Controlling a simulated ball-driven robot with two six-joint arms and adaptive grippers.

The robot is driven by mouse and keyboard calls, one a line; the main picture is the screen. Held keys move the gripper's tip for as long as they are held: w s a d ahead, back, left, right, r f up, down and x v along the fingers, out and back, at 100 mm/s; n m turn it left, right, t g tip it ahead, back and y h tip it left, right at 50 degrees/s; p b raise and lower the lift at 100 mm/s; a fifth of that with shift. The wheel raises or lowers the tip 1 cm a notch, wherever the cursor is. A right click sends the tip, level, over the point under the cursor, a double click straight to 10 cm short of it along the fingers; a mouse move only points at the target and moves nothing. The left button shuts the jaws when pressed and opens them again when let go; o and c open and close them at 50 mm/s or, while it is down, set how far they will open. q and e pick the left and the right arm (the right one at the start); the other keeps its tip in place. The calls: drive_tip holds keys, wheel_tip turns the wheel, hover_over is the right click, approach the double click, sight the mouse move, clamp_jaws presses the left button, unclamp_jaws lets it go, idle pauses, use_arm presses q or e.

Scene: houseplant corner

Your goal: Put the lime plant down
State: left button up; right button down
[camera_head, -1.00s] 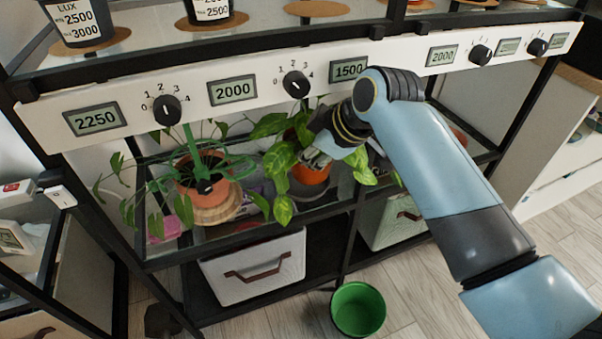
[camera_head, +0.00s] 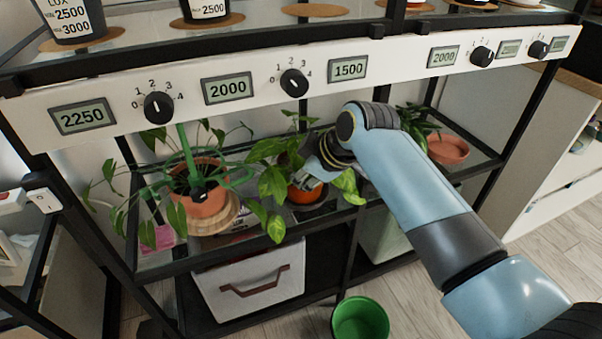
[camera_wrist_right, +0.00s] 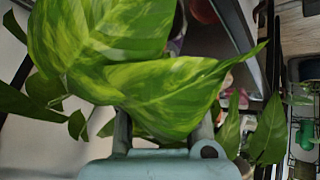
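The lime plant (camera_head: 268,180) has large yellow-green leaves and an orange pot (camera_head: 304,193) in the head view. It is low over the middle shelf, near the front edge. My right gripper (camera_head: 312,176) reaches it from the right and is shut on it at the pot's upper right side. Leaves cover part of the pot and the fingertips. In the right wrist view, big lime leaves (camera_wrist_right: 110,60) hide the fingertips and the pot. My left gripper is out of view.
A potted plant (camera_head: 205,200) with a green support stands left on the same shelf. An empty terracotta saucer (camera_head: 448,149) lies to the right. The control panel (camera_head: 420,62) hangs above. A white drawer box (camera_head: 250,285) and a green bucket (camera_head: 360,318) are below.

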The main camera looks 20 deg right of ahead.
drive_tip(key=c, duration=1.5)
unclamp_jaws()
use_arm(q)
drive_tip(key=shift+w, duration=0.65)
